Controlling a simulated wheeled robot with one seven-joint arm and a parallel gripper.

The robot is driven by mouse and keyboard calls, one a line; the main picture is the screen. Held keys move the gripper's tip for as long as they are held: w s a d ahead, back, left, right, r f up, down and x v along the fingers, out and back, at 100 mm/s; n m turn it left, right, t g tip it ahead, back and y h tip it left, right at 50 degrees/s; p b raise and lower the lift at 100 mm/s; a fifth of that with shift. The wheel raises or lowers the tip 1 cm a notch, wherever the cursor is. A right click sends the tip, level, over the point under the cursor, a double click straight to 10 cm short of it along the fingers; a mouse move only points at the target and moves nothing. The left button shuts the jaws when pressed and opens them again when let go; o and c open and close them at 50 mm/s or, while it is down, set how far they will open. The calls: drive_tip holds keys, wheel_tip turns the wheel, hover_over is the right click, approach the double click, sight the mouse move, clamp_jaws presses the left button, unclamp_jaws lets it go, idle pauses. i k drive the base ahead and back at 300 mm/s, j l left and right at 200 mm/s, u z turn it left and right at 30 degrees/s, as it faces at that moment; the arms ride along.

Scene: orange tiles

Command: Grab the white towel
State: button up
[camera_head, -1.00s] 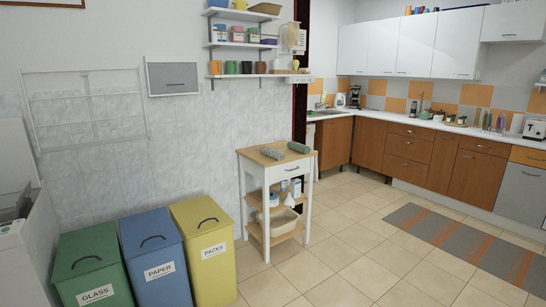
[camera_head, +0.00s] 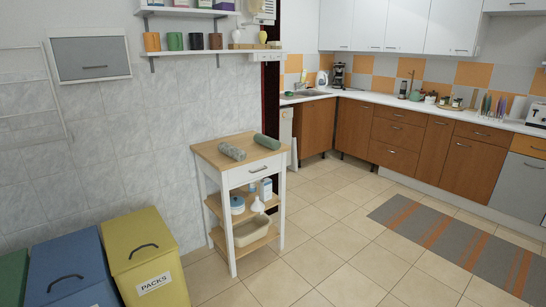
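Two rolled cloths lie on the wooden top of a small white cart (camera_head: 208,157) near the middle of the head view. The left one is a pale grey-white speckled roll (camera_head: 232,152), which looks closest to a white towel. The right one is a green roll (camera_head: 266,142). They lie side by side, slightly apart. No plainly white towel shows. My gripper is not in view.
Yellow (camera_head: 145,245) and blue (camera_head: 70,265) bins stand left of the cart against the wall. A shelf with cups (camera_head: 195,41) hangs above. Brown kitchen cabinets (camera_head: 400,140) line the back. The tiled floor (camera_head: 325,215) is open right of the cart, with a striped rug (camera_head: 450,240).

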sight(238, 155)
drive_tip(key=i+z, duration=0.15)
drive_tip(key=i, duration=2.4)
drive_tip(key=i+u, duration=0.1)
drive_tip(key=i, duration=0.35)
drive_tip(key=i+l+u, duration=0.15)
drive_tip(key=i, duration=0.3)
drive_tip(key=i+l+u, duration=0.1)
drive_tip(key=i, duration=0.3)
